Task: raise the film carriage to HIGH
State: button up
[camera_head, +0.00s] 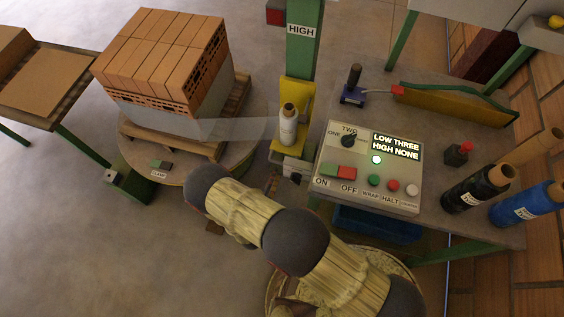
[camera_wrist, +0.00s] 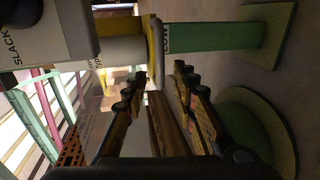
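The film carriage (camera_head: 306,100) is a yellow bracket on the green mast (camera_head: 303,55), holding a white film roll (camera_head: 288,125). It sits below the HIGH label (camera_head: 301,31). In the wrist view, turned sideways, the yellow carriage (camera_wrist: 122,26) and pale roll (camera_wrist: 125,51) lie near the LOW label (camera_wrist: 167,39) on the green mast (camera_wrist: 215,45). My gripper (camera_wrist: 156,92) is open, with its two dark fingers apart and the carriage and roll beyond the tips. I see no contact. In the head view my arm hides most of the gripper.
A brick stack (camera_head: 165,55) stands on a pallet, with clear film running from the roll toward it. A control panel (camera_head: 365,190) has a knob, buttons and a lit display reading LOW THREE HIGH NONE. Black (camera_head: 475,188) and blue (camera_head: 525,203) rolls lie on the right table.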

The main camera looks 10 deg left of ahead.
aim_at(279, 162)
jog(key=shift+b+x, duration=1.3)
jog(key=shift+x, duration=2.55)
jog(key=shift+d, duration=0.1)
jog(key=c, duration=0.3)
jog(key=c, duration=0.4)
grip_shut()
